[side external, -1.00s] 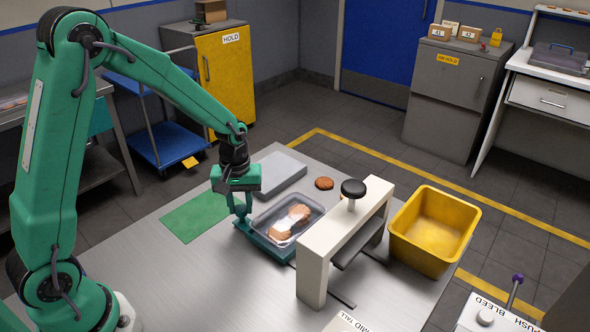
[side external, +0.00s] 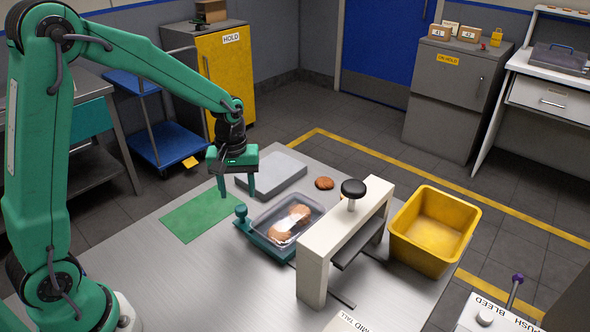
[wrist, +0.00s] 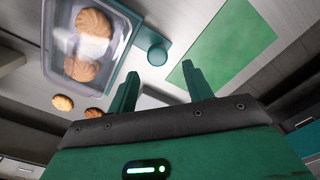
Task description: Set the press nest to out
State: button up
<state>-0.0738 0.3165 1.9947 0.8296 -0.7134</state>
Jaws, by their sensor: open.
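The press nest (side external: 262,243) is a teal base on the steel table, standing out on the left side of the white press frame (side external: 313,277). A teal knob (side external: 241,213) rises from its outer end. A clear lidded tray (side external: 265,226) with biscuits (side external: 281,234) sits in the nest. My gripper (side external: 237,194) is open and empty, fingers pointing down, just above the knob and apart from it. In the wrist view the knob (wrist: 157,53) shows beyond my open fingertips (wrist: 160,72), with the tray (wrist: 126,38) at its left.
A green mat (side external: 198,216) and a grey slab (side external: 279,173) lie near my gripper. A loose biscuit (side external: 324,183) lies behind the tray. A yellow bin (side external: 420,258) stands right of the press, which has a black top knob (side external: 353,187). The front left table is clear.

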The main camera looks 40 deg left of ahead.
jog(key=shift+r, duration=1.5)
jog(key=s+d+r+m+t, duration=0.1)
jog(key=s+r+m, duration=0.3)
jog(key=s, duration=0.5)
jog(key=s+d+r+m+t, duration=0.2)
jog(key=s+r+m+t, duration=0.2)
jog(key=s+r, duration=0.4)
jog(key=shift+s+r+m+t, duration=0.2)
jog(key=shift+s+m+t, duration=0.1)
jog(key=shift+s+m, duration=0.2)
dwell(0.5)
